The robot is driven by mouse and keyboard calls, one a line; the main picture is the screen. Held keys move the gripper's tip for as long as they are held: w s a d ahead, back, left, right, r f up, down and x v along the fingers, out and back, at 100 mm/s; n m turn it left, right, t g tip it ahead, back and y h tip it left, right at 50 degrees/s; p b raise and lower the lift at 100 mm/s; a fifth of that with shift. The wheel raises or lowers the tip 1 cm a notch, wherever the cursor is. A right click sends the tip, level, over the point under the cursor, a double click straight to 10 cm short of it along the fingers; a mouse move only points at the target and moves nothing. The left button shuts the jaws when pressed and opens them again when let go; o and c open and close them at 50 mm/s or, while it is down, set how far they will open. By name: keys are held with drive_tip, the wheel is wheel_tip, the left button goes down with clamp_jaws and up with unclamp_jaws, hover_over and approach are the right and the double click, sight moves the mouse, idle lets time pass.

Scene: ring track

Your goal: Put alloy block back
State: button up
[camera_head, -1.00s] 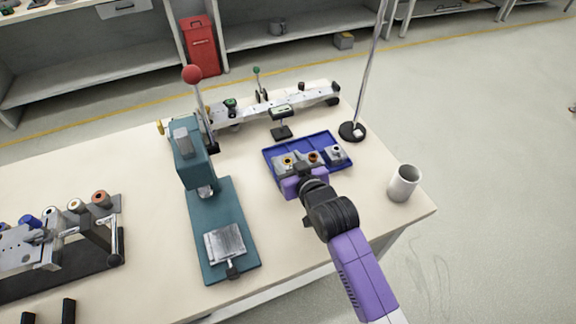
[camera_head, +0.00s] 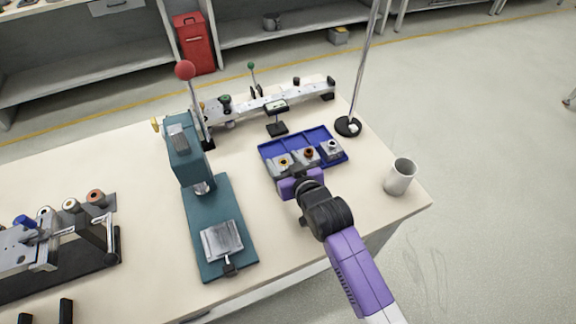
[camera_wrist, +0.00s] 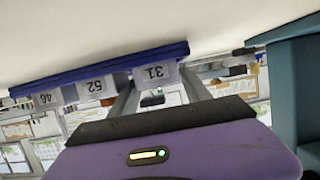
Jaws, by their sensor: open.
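A blue tray (camera_head: 318,134) holds three grey blocks with round inserts: one with a yellowish insert (camera_head: 281,167), one copper-coloured (camera_head: 307,155) and one pale grey (camera_head: 332,150). I cannot tell which is the alloy block. My purple gripper (camera_head: 289,173) is at the tray's near left edge, at the yellowish-insert block. In the upside-down wrist view, my open fingers (camera_wrist: 159,84) straddle a block labelled 31 (camera_wrist: 155,73). Blocks labelled 52 (camera_wrist: 96,88) and 46 (camera_wrist: 46,99) stand beside it. Contact between fingers and block cannot be seen.
A teal press (camera_head: 190,160) stands left of the tray. A rail fixture (camera_head: 270,102) lies behind. A rack with coloured rings (camera_head: 75,235) is far left.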

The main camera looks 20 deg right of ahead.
drive_tip(key=shift+s+r, duration=0.15)
drive_tip(key=shift+s, duration=0.2)
drive_tip(key=v, duration=1.1)
drive_tip(key=shift+s+r, duration=0.1)
drive_tip(key=shift+s, duration=0.05)
drive_tip(key=shift+s, duration=0.35)
drive_tip(key=s, duration=0.2)
drive_tip(key=s+f, duration=0.1)
drive_tip(key=s, duration=0.2)
drive_tip(key=s+f, duration=0.1)
drive_tip(key=s, duration=0.2)
drive_tip(key=shift+s+d+f, duration=0.15)
drive_tip(key=shift+d, duration=0.05)
drive_tip(key=v, duration=2.4)
drive_tip(key=shift+s+a+t, duration=0.2)
drive_tip(key=shift+s+t, duration=0.2)
